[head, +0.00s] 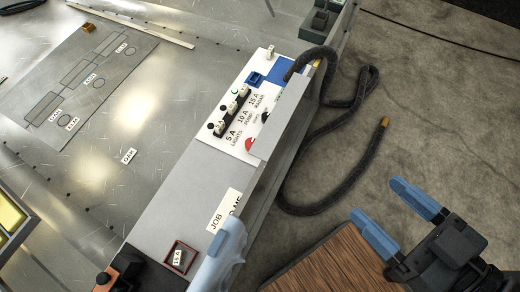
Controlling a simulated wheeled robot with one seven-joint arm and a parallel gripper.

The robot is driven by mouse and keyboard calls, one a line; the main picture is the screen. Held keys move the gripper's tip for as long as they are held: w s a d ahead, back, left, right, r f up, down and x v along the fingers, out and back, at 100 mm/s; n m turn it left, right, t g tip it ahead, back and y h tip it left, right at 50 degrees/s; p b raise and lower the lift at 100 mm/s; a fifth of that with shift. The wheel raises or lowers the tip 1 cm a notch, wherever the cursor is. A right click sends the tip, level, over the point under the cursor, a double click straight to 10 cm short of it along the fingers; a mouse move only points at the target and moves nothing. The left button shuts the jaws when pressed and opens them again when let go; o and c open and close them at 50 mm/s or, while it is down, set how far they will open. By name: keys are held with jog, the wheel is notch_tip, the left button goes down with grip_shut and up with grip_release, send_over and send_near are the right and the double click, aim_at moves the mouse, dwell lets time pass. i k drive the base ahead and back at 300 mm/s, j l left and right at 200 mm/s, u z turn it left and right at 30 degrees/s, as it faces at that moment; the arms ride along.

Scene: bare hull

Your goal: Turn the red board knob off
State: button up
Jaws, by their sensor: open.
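The white board (235,140) lies on a long grey ledge and carries a row of black switches marked 5 A, 10 A and 15 A. The red knob (249,143) shows at the board's lower right edge. A grey panel edge hides part of it, and its setting is too small to read. My gripper (378,200) has two blue fingers spread apart. It is open and empty at the lower right, over the floor and well clear of the board and the knob.
A dark hose (335,195) loops from the board's top to the floor. A brown wooden surface (335,265) lies left of my gripper. A pale blue object (222,258) and a small tray (167,258) lie along the ledge's lower end. A marked grey mat (70,80) lies at left.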

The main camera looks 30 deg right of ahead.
aim_at(249, 142)
jog(key=l+u, duration=0.35)
jog(key=l, duration=0.35)
jog(key=l+u, duration=0.3)
jog(key=l, duration=0.4)
jog(key=k+l+u, duration=0.2)
jog(key=l+u, duration=0.15)
jog(key=l, duration=0.3)
